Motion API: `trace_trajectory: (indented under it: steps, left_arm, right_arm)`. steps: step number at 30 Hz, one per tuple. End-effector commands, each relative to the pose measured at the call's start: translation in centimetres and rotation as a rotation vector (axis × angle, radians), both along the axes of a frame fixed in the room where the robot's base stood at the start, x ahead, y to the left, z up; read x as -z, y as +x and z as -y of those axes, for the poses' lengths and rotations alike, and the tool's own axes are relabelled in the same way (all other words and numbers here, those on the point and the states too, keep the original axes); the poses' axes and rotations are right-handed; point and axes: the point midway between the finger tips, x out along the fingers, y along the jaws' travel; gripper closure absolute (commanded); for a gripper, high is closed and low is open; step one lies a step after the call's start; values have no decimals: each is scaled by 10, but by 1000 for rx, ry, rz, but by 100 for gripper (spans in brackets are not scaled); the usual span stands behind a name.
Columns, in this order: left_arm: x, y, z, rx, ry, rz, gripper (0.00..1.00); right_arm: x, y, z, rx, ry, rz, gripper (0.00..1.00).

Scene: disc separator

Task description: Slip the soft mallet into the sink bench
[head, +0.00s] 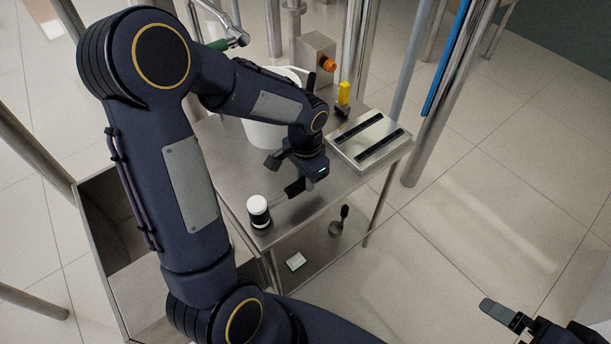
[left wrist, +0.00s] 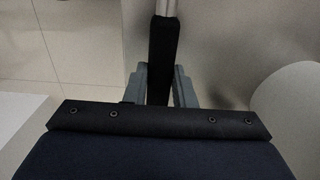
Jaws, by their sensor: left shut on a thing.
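The soft mallet (head: 259,212) has a dark, round head with white faces, a thin metal shaft and a black grip. My left gripper (head: 298,181) is shut on the black grip. In the left wrist view the mallet's grip (left wrist: 161,60) stands between the two grey fingers (left wrist: 160,88). The mallet head is over the near corner of the steel table; I cannot tell whether it touches. The sink bench (head: 101,262) appears to be the open steel basin at the left, partly hidden by my left arm. My right gripper (head: 505,316) is at the lower right, partly cut off.
The steel table (head: 313,200) carries a white bucket (head: 262,134), a flat plate with two black strips (head: 369,140), a yellow-topped item (head: 344,93) and a box with an orange knob (head: 317,52). Its lower shelf holds small items. Floor at right is clear.

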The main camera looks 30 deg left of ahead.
Motion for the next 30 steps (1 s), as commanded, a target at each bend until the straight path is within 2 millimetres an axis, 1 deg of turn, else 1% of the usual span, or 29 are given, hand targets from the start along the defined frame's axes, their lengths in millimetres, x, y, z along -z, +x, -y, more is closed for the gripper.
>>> trace_trajectory:
  steps: [5, 11, 30]
  left_arm:
    - [5, 0, 0, 0, 0, 0, 100]
    - [6, 0, 0, 0, 0, 0, 100]
    - [24, 1, 0, 0, 0, 2, 100]
  right_arm:
    - [5, 0, 0, 0, 0, 0, 0]
    - [5, 0, 0, 0, 0, 0, 0]
    - [21, 0, 0, 0, 0, 0, 0]
